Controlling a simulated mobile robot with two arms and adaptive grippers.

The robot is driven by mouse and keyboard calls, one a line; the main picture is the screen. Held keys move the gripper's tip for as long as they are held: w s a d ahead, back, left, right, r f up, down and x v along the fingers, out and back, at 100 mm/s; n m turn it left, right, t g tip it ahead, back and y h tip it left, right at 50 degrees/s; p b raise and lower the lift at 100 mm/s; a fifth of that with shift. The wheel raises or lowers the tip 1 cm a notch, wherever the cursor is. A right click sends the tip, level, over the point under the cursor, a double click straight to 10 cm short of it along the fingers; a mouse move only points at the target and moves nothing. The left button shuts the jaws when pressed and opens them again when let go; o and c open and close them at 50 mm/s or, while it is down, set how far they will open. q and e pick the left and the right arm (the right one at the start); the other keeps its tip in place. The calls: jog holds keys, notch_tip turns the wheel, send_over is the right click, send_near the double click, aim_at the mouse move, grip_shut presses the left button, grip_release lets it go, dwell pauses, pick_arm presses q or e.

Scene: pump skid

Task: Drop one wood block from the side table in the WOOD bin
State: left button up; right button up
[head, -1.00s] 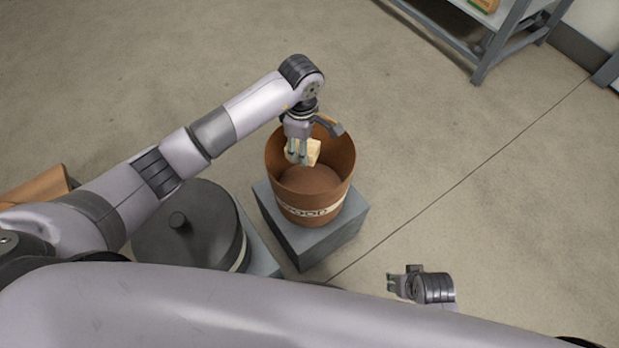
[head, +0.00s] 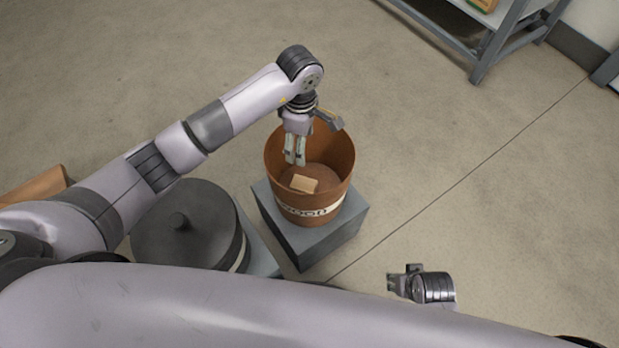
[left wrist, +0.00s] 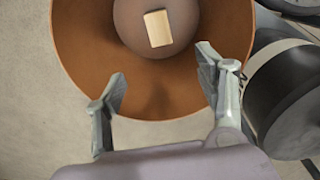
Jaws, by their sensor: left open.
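The brown WOOD bin (head: 338,165) stands upright on a grey block, its white label facing the front. A pale wood block (head: 304,184) lies inside on the bin's floor; it also shows in the left wrist view (left wrist: 158,28). My left gripper (head: 295,160) points down over the bin's mouth, above the block and apart from it. In the left wrist view its two fingers (left wrist: 163,86) are spread wide with nothing between them. My right gripper (head: 391,283) is at the lower right, away from the bin; its finger gap is too small to judge.
A dark round lid or drum (head: 190,235) stands left of the bin. The grey block (head: 325,245) carries the bin. A grey metal table (head: 485,55) is at the top right, with part of a box on it. The floor to the right is clear.

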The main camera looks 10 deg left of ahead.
pick_arm(q)
notch_tip(320, 180, up, 10)
dwell(0.3)
dwell(0.4)
